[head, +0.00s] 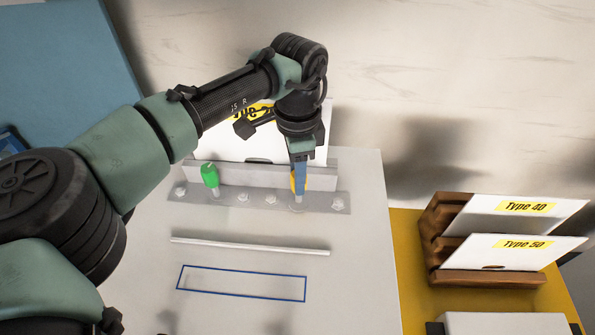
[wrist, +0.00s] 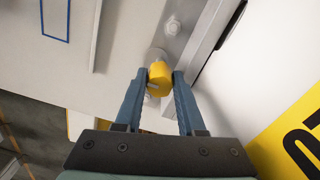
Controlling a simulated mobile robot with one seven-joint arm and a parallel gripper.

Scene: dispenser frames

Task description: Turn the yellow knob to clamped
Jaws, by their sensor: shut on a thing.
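The yellow knob (wrist: 160,78) sits on a metal strip between my two blue fingers in the wrist view. My gripper (wrist: 161,82) is shut on it, one finger against each side. In the head view the yellow knob (head: 305,180) shows only in part behind my gripper (head: 299,190), which points down at it from above. A green knob (head: 209,175) stands on the same metal strip (head: 226,197), to the left. No mark showing the clamped position can be made out.
A card with a yellow label (head: 215,142) stands behind the strip, partly covered by my arm. A thin bar (head: 250,245) and a blue outlined rectangle (head: 242,283) lie on the pale board in front. A wooden rack (head: 485,277) with labelled cards stands at right.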

